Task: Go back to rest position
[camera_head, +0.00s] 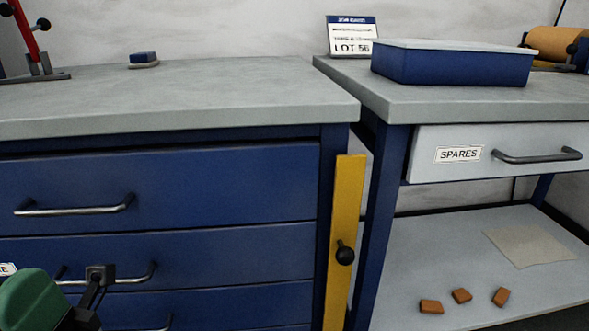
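My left gripper (95,285) shows at the lower left, with a green arm link behind it and dark finger parts in front of the blue drawer unit (200,185). It overlaps the handle of the middle drawer in the picture. I cannot tell whether it touches that handle, or whether it is open or shut. My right gripper is not in view.
A yellow bar (344,215) with a black knob stands between the two benches. The right bench has a closed SPARES drawer (425,165), a blue box (450,68) on top and several orange-brown blocks on its lower shelf (400,270). Much of the left worktop (220,90) is clear.

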